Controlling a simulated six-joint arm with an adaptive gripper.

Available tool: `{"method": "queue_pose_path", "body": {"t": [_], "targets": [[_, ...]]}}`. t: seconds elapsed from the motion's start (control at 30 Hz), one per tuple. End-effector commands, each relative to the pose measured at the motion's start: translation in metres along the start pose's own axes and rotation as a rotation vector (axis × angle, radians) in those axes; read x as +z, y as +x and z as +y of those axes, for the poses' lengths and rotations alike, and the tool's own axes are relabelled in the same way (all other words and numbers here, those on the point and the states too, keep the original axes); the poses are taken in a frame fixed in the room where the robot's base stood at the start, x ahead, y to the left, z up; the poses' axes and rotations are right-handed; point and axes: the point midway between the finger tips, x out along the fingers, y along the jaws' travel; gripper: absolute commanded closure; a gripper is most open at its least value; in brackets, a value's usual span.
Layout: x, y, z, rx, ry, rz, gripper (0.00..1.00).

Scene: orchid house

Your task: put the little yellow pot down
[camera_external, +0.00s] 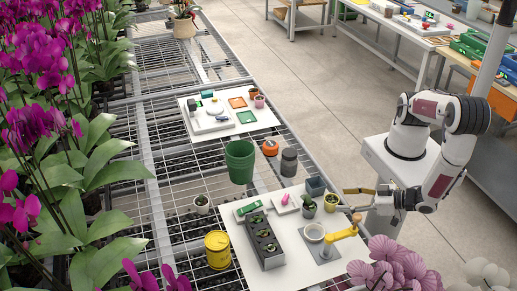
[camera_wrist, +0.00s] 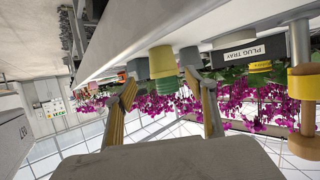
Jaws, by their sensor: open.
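The little yellow pot (camera_external: 331,203) holds a small green plant and stands upright on the white board, near its right edge. My gripper (camera_external: 346,197) is just to the right of the pot, reaching in from the right at low height. In the wrist view, which is upside down, the yellow pot (camera_wrist: 162,62) shows beyond and between the two spread fingers of my gripper (camera_wrist: 168,88). The fingers are open, and nothing is clasped between them. The exact gap between fingertips and pot is hard to tell.
A black plug tray (camera_external: 264,241) lies farther left. The white board (camera_external: 305,270) has bare room at its front.

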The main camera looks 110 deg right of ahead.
Motion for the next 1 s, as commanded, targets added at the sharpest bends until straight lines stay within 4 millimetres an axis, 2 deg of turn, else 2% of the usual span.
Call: {"method": "queue_pose_path", "body": {"t": [0.63,1.0], "targets": [[0.0,0.01,-0.001,0.001,0.0,0.0,0.45],[0.002,0.037,-0.007,0.002,0.0,0.001,0.45]]}}
